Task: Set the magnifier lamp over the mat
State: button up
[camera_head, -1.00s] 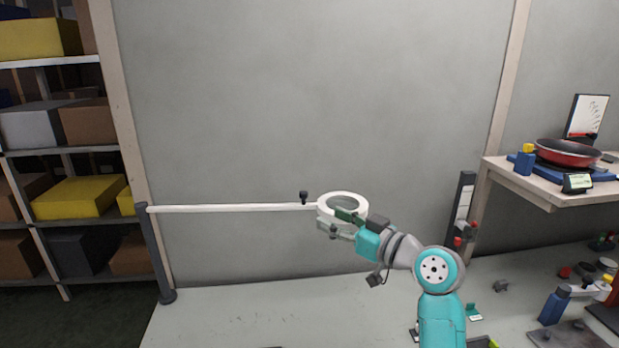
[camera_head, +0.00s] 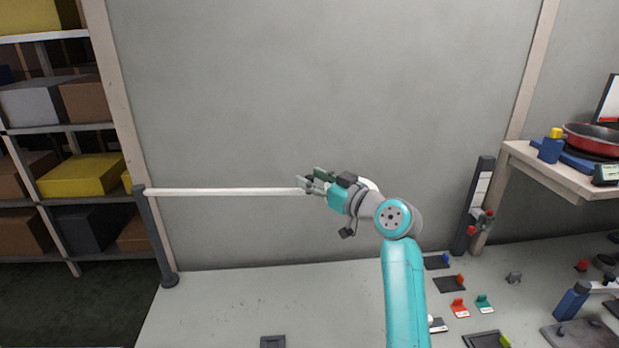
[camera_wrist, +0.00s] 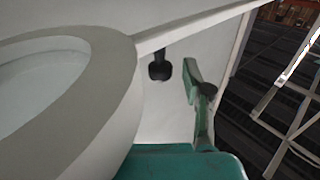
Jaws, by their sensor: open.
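The magnifier lamp has a long white arm (camera_head: 225,192) running level from a dark post (camera_head: 160,245) on the left. Its round white head is mostly hidden behind my wrist in the head view; a sliver of its rim (camera_head: 369,183) shows. In the wrist view the ring (camera_wrist: 115,85) fills the left, and a black knob (camera_wrist: 159,68) hangs under the arm. My gripper (camera_head: 313,182) is open at the head end of the lamp arm, with the knob near a green finger (camera_wrist: 193,85). I cannot tell whether it touches. No mat is clearly identifiable.
A dark square plate (camera_head: 272,342) lies at the bench's front edge. Small coloured parts (camera_head: 459,307) lie on the right of the bench. A side table (camera_head: 540,165) bears a red pan (camera_head: 592,138). Shelves (camera_head: 65,130) stand left. The bench middle is clear.

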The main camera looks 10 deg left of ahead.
jog(key=shift+w+a, duration=0.4)
jog(key=shift+a, duration=0.15)
grip_shut()
jog(key=shift+s, duration=0.15)
